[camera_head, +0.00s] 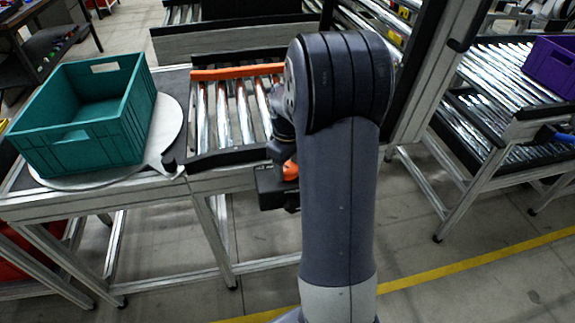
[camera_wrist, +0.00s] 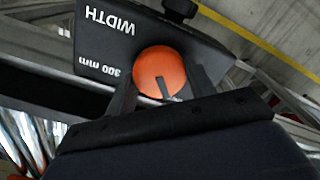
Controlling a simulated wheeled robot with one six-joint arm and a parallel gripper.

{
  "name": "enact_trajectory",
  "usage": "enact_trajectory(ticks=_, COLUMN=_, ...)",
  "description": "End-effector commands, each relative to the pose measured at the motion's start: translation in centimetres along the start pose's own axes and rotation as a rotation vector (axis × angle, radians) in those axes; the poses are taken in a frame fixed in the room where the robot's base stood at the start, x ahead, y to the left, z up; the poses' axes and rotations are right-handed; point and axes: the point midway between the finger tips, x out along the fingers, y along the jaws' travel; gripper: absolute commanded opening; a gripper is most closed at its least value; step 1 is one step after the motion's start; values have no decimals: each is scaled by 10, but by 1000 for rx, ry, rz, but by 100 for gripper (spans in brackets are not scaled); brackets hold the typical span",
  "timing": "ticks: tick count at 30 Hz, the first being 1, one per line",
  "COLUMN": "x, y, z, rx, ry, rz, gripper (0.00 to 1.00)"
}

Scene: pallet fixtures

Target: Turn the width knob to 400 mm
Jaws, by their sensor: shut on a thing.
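The orange width knob (camera_wrist: 158,70) sits on a dark panel (camera_wrist: 112,50) that reads "WIDTH" and "300 mm", upside down in the wrist view. A dark pointer mark on the knob shows near its lower edge. My gripper (camera_wrist: 160,88) has one finger on each side of the knob and is shut on it. In the head view the knob (camera_head: 290,170) shows as a small orange patch beside my arm, above the dark box (camera_head: 270,190). My arm hides most of the gripper there. Other scale marks on the panel are hidden or out of view.
A roller conveyor (camera_head: 235,115) with an orange guide rail (camera_head: 238,71) lies behind the knob. A teal crate (camera_head: 85,115) stands on a round plate (camera_head: 165,135) at the left. More conveyors and a purple crate (camera_head: 553,65) are at the right. Open floor lies in front.

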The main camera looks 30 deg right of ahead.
Motion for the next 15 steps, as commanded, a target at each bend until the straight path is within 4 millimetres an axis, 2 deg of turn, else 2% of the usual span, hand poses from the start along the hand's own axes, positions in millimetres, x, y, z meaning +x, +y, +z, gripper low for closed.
enact_trajectory(ticks=6, x=-1, y=0, z=-1, rx=-4, ry=1, rz=3, gripper=29)
enact_trajectory(ticks=7, x=-1, y=0, z=-1, rx=-4, ry=1, rz=3, gripper=54)
enact_trajectory(ticks=15, x=0, y=0, z=0, rx=-2, ry=0, rz=1, gripper=73)
